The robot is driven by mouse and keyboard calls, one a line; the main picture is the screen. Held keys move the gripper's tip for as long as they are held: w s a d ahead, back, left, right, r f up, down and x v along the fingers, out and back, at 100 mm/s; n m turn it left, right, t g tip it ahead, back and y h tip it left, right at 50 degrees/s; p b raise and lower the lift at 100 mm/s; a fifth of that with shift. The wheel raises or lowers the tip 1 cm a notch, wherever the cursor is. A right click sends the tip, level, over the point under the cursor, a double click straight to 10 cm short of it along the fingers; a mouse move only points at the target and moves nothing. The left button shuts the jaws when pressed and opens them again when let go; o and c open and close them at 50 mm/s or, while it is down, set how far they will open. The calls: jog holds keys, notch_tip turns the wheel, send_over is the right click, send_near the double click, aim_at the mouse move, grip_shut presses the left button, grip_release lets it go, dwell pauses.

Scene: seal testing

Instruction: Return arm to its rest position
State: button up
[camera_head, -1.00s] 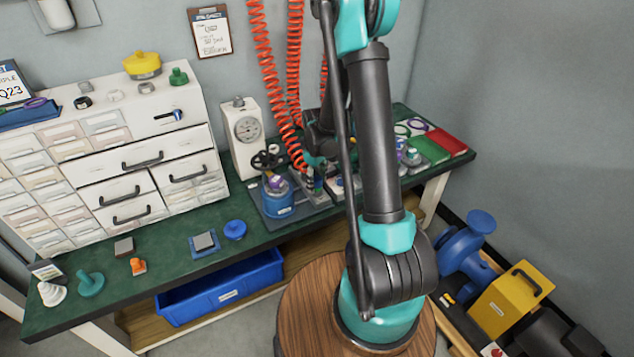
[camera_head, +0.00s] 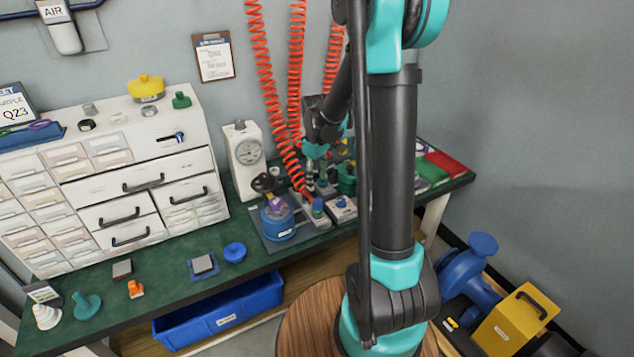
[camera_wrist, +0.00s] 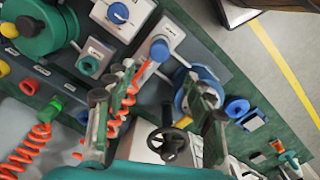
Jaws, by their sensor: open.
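My arm stands on a round wooden-topped base (camera_head: 300,320) in the head view, its teal and black links rising in front of the bench. My gripper (camera_head: 314,182) hangs over the back of the green bench (camera_head: 175,285), near the blue valve fixture, partly hidden among orange coiled hoses. In the wrist view my gripper (camera_wrist: 165,92) has its two fingers spread wide apart with nothing held between them. A black handwheel (camera_wrist: 168,143) shows below and between the fingers. An orange hose lies close by the left finger in that view.
A white drawer cabinet (camera_head: 130,180) and a dial gauge stand (camera_head: 244,158) stand on the bench left of my gripper. Orange coiled hoses (camera_head: 262,80) hang around it. A yellow box (camera_head: 515,318) and a blue pump (camera_head: 468,275) are on the floor at right.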

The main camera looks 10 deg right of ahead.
jog(key=s+d+m+t, duration=0.2)
jog(key=s+m, duration=0.2)
jog(key=s, duration=0.7)
jog(key=s+d+m+t, duration=0.2)
jog(key=s+m, duration=0.3)
jog(key=s, duration=0.6)
jog(key=shift+d+r, duration=0.2)
jog(key=shift+r, duration=0.25)
jog(key=shift+w, duration=0.1)
